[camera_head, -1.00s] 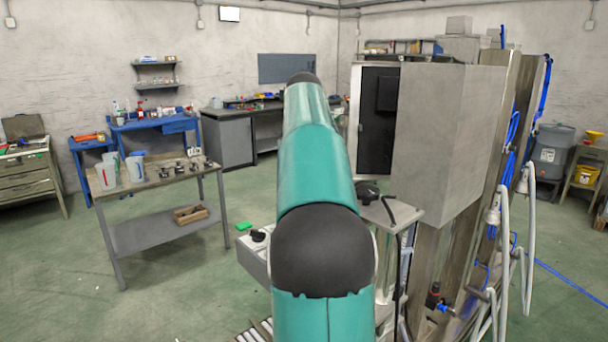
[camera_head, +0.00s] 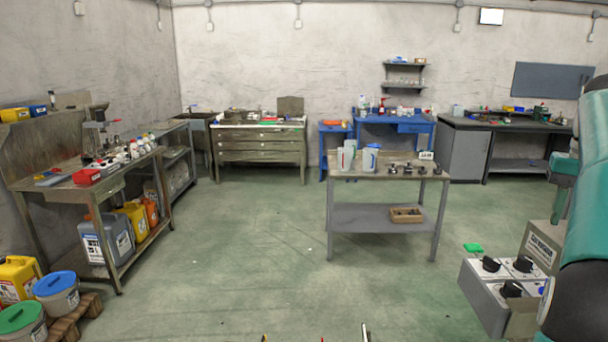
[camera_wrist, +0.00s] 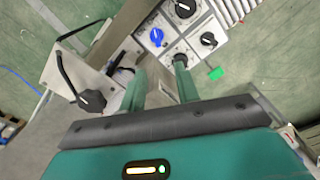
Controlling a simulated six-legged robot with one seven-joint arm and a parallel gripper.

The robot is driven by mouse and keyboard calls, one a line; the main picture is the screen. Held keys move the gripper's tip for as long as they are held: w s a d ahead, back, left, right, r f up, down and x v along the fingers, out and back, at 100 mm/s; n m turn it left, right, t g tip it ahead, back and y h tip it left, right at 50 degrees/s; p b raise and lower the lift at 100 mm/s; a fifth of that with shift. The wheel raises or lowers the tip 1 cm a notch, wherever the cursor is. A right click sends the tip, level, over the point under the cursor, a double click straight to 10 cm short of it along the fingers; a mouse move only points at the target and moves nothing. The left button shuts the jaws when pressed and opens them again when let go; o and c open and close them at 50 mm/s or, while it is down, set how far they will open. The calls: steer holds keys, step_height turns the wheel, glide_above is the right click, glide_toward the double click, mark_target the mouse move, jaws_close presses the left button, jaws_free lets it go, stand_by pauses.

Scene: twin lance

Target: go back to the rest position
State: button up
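My gripper (camera_wrist: 160,68) shows in the wrist view as two teal fingers standing apart, with nothing held between them. Beyond the fingers is a grey control box (camera_wrist: 175,52) with several black knobs and one blue knob (camera_wrist: 157,36). A green tab (camera_wrist: 215,72) is right of the fingers. In the head view my teal arm fills the right edge, and the gripper is outside that view. The control box also shows in the head view (camera_head: 482,288), just left of my arm. I cannot tell how far the fingers are from the box.
A metal table (camera_head: 350,217) with jugs and small parts stands centre right. A workbench (camera_head: 112,180) with bottles is at the left. Buckets (camera_head: 57,293) on a pallet are at the lower left. A drawer cabinet (camera_head: 260,148) stands at the back. The green floor (camera_head: 240,260) between is clear.

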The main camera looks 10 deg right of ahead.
steer(key=w+a+f+n+t+h, duration=0.1)
steer(key=a+f+n, duration=0.1)
steer(key=a, duration=1)
steer(key=w+a+f+n+t, duration=0.1)
steer(key=a+f+n+t, duration=0.15)
steer(key=a, duration=1.05)
steer(key=s+a+f+n+t, duration=0.1)
steer(key=s+a+f+n, duration=0.1)
steer(key=s+a+f, duration=0.3)
steer(key=s+a+f+n+t+y, duration=0.1)
steer(key=s+a+f+n, duration=0.1)
steer(key=s+a+f, duration=0.3)
steer(key=a+f, duration=0.4)
steer(key=a, duration=0.2)
steer(key=shift+s+a+f, duration=0.2)
steer(key=shift+s+f, duration=0.1)
steer(key=shift+f, duration=0.05)
